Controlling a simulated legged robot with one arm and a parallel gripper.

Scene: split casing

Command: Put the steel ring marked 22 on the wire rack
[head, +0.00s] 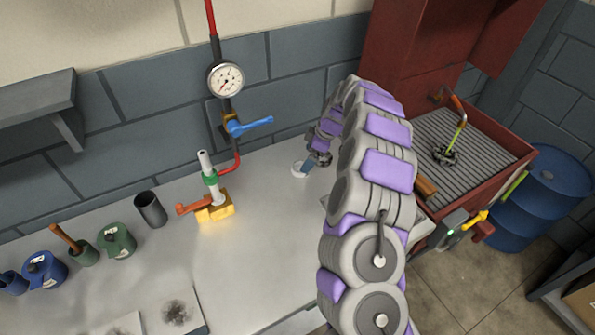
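My arm reaches from the lower middle up over the bench (255,250). My gripper (320,157) is small and dark at its far end, partly hidden by my arm, and whether its fingers are apart or together does not show. A small pale round piece with a blue-grey face (302,169) sits on the bench just left of my gripper. It may be a steel ring, but no number can be read on it; whether my gripper touches it is unclear. No wire rack can be made out for certain.
A valve on a yellow base (214,209), a dark cup (151,209), and green (117,240) and blue (45,270) containers stand on the bench. A red basin with a ribbed floor (485,140) and a blue barrel (548,185) are at right. The bench's middle is clear.

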